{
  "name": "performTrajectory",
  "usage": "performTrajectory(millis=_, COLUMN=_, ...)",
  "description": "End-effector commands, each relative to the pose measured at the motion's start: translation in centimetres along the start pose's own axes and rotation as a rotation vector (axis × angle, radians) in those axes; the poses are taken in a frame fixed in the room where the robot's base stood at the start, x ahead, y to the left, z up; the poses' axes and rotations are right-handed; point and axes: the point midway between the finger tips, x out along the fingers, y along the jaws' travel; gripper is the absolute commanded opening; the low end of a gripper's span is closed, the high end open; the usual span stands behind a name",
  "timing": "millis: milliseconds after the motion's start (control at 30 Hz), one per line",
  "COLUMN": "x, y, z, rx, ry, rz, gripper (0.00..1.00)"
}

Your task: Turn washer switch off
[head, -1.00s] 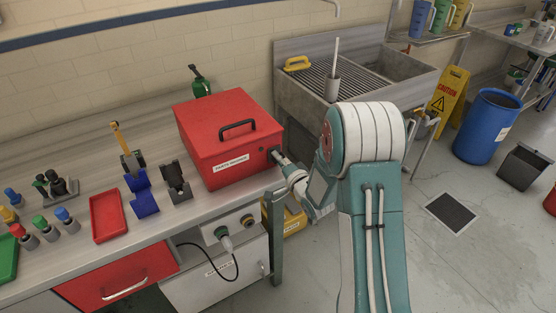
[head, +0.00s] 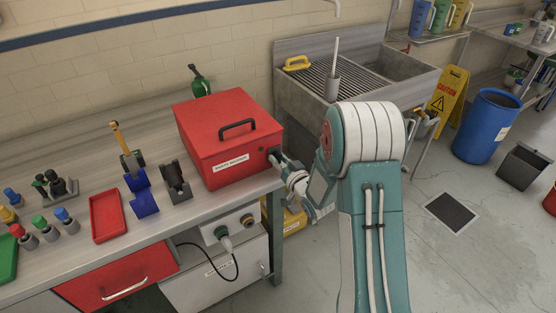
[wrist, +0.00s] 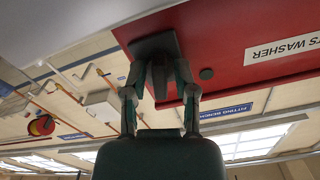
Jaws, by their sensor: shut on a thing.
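The red parts washer (head: 222,150), a lidded box with a black handle and a white label, stands on the bench. Its switch (wrist: 153,44) shows in the wrist view as a dark square plate with a dark knob on the red front face. My gripper (head: 277,158) is at the lower right of the washer's front. In the wrist view my gripper (wrist: 158,90) has its two fingers on either side of the switch knob, shut on it. In the head view the gripper largely hides the switch.
Blue and dark holders (head: 176,182) and a red tray (head: 108,215) lie left of the washer. A plugged cable (head: 236,262) hangs below the bench top. A sink (head: 400,80) stands behind my arm.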

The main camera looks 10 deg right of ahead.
Motion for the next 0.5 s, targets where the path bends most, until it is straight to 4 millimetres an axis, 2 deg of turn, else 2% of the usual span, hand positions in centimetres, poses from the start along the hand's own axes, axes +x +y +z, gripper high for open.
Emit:
performTrajectory(millis=200, x=-0.20, y=0.20, z=0.27, rx=-0.149, ry=-0.008, rz=0.007, gripper=0.00)
performTrajectory(millis=500, x=-0.21, y=0.13, z=0.26, rx=-0.271, ry=-0.008, rz=0.005, gripper=0.00)
